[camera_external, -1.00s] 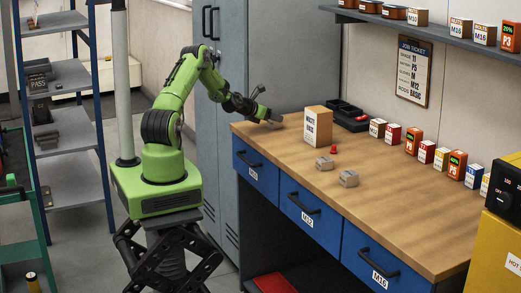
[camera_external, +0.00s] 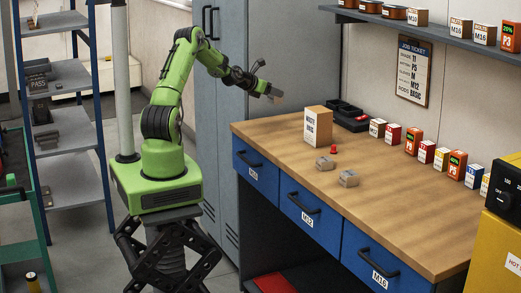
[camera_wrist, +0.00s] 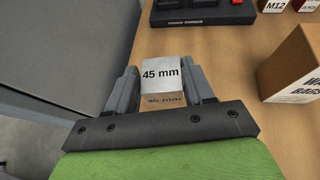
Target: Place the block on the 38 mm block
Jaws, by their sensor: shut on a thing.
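My gripper (camera_external: 276,95) is raised above the left end of the workbench, near the grey cabinet. In the wrist view my gripper (camera_wrist: 162,88) is shut on a block marked 45 mm (camera_wrist: 161,72), held between its two fingers. Two small grey blocks stand on the bench: one block (camera_external: 325,163) near the red knob and another block (camera_external: 348,178) nearer the front edge. Their marks are too small to read, so I cannot tell which is the 38 mm block. Neither shows in the wrist view.
A cardboard wipe box (camera_external: 318,126) stands between my gripper and the grey blocks. A small red object (camera_external: 334,149) lies by it. A black tray (camera_external: 350,116) and several small boxes line the back. The bench's front right (camera_external: 420,230) is clear.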

